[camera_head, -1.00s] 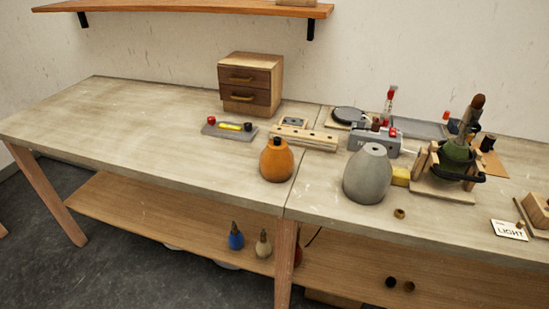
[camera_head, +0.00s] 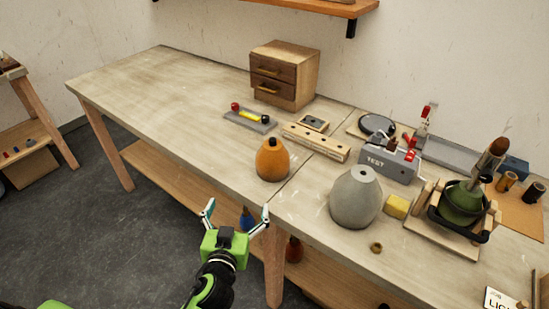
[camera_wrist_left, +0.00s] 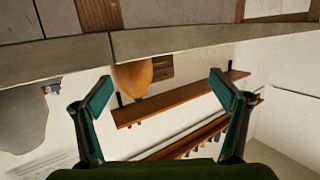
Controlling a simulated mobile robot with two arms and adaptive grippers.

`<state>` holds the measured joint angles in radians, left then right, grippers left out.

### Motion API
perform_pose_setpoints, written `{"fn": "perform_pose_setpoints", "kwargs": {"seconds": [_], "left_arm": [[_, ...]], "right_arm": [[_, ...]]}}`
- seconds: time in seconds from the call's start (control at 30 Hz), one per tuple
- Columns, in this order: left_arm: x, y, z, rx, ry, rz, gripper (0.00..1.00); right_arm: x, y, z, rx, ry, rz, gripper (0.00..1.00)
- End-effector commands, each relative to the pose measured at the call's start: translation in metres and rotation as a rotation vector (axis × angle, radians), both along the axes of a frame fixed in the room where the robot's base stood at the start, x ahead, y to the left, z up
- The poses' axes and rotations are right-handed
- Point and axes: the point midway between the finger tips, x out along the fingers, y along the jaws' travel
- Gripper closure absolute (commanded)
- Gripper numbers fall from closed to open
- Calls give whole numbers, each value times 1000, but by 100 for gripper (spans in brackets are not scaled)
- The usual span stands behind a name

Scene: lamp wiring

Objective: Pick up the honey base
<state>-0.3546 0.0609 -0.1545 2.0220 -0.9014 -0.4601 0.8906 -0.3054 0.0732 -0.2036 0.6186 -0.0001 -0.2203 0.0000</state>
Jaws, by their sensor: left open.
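The honey base (camera_head: 272,160) is an orange-brown, rounded bottle-like body with a dark top. It stands upright on the workbench (camera_head: 170,110) near the front edge. In the left wrist view, which looks upside down, the honey base (camera_wrist_left: 132,78) shows between the fingers, nearer the left one, partly cut off by the bench edge. My left gripper (camera_head: 237,211) is open and empty, with green-tipped fingers spread. It is in front of the bench edge, apart from the honey base. My right gripper is not in view.
A grey base (camera_head: 355,196) stands right of the honey base. Behind are a wooden block with holes (camera_head: 316,141), a tray with a yellow vial (camera_head: 250,120), a drawer box (camera_head: 284,75) and a grey test box (camera_head: 388,160). A green base (camera_head: 462,203) sits in a wooden holder. The bench's left part is clear.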

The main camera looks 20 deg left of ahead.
Motion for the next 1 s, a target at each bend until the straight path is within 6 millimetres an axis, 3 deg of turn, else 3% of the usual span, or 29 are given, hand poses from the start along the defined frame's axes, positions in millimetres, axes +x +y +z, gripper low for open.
{"fn": "perform_pose_setpoints", "kwargs": {"seconds": [0.13, 0.4, 0.57, 0.8, 1.0], "left_arm": [[14, -18, 24, -5, -100, -63, 10], [27, -47, 44, -10, -193, -168, 10], [47, -49, 48, -10, -199, -176, 10], [92, -47, 46, -9, -197, -174, 10], [110, -47, 44, -11, -196, -174, 10]], "right_arm": [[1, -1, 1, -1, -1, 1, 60], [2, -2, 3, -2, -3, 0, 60], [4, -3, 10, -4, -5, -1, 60], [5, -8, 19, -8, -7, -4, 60], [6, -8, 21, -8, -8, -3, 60]]}}
